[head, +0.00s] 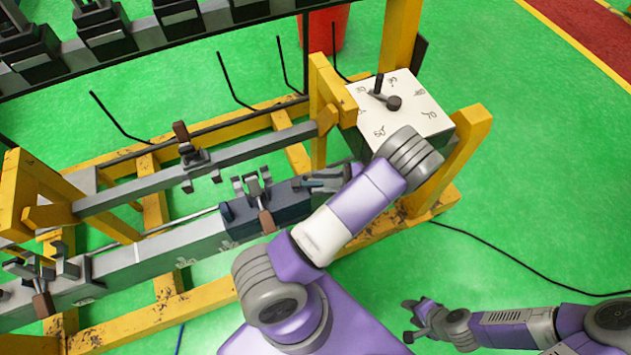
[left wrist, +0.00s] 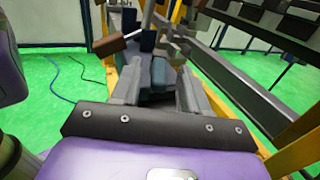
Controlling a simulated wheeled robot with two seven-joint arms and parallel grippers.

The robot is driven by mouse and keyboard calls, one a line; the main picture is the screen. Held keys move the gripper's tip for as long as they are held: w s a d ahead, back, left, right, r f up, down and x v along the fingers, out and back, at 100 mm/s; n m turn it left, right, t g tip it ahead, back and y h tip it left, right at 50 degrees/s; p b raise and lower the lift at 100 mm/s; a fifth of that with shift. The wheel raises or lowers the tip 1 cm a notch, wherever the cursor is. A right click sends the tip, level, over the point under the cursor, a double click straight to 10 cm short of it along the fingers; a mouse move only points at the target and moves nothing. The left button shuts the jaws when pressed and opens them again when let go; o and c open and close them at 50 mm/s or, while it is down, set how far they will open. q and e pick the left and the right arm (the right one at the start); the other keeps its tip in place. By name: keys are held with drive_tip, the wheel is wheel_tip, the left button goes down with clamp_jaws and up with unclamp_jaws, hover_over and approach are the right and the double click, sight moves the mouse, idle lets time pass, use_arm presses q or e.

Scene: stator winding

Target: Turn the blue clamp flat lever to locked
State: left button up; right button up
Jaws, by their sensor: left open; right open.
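The blue clamp (head: 238,212) is a dark blue block on the grey beam, with metal brackets on top. Its flat lever has a brown handle (head: 266,222) that points toward the near side of the beam. My left gripper (head: 305,181) is open and empty at the right end of the clamp, pointing left along the beam. In the left wrist view the brown handle (left wrist: 109,45) lies ahead and left of the open fingers (left wrist: 160,85), apart from them. My right gripper (head: 415,318) is open and empty at lower right, over the green floor, away from the clamp.
A second rail with a brown-handled clamp (head: 182,132) runs behind the beam. Another clamp (head: 40,290) sits at the left. A white box (head: 405,108) with a knob stands at the right inside the yellow frame (head: 447,175). The floor at lower right is clear apart from a cable.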

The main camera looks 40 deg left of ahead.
use_arm(q)
drive_tip(key=shift+v, duration=2.8)
